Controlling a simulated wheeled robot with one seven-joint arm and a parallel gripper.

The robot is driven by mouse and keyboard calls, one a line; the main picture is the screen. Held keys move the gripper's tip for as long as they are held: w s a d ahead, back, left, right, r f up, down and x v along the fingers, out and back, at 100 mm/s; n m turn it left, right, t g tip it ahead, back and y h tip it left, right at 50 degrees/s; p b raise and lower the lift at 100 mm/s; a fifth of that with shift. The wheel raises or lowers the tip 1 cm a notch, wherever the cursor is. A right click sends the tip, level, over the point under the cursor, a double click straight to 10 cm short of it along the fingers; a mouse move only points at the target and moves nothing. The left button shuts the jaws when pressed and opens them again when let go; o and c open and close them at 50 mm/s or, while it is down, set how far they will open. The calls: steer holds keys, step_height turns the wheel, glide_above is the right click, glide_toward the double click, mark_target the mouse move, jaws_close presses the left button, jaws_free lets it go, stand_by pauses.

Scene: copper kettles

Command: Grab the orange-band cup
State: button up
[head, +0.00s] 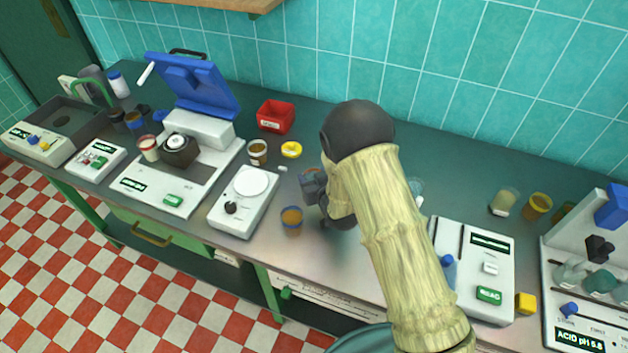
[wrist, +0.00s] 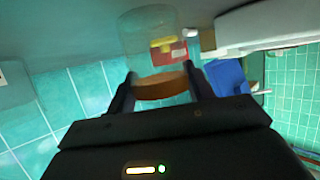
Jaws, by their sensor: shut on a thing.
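The orange-band cup is a clear cup with an orange band (wrist: 162,87); in the wrist view it sits between the two fingers of my gripper (wrist: 160,78). The fingers press on it from both sides at the band. In the head view my gripper (head: 314,187) is over the middle of the bench, and a bit of orange (head: 310,173) shows beside its fingers. My arm and wrist hide most of the cup there. I cannot tell whether the cup touches the bench.
A blue-rimmed cup with orange contents (head: 291,221) stands close in front of my gripper. A white balance (head: 243,202), a brown-filled jar (head: 257,152), a yellow ring-shaped thing (head: 291,149) and a red bin (head: 276,117) are to the left. A white panel (head: 473,268) lies to the right.

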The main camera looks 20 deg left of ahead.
step_height(320, 180, up, 10)
steer(key=b, duration=0.1)
steer(key=shift+b, duration=0.35)
stand_by(0.5)
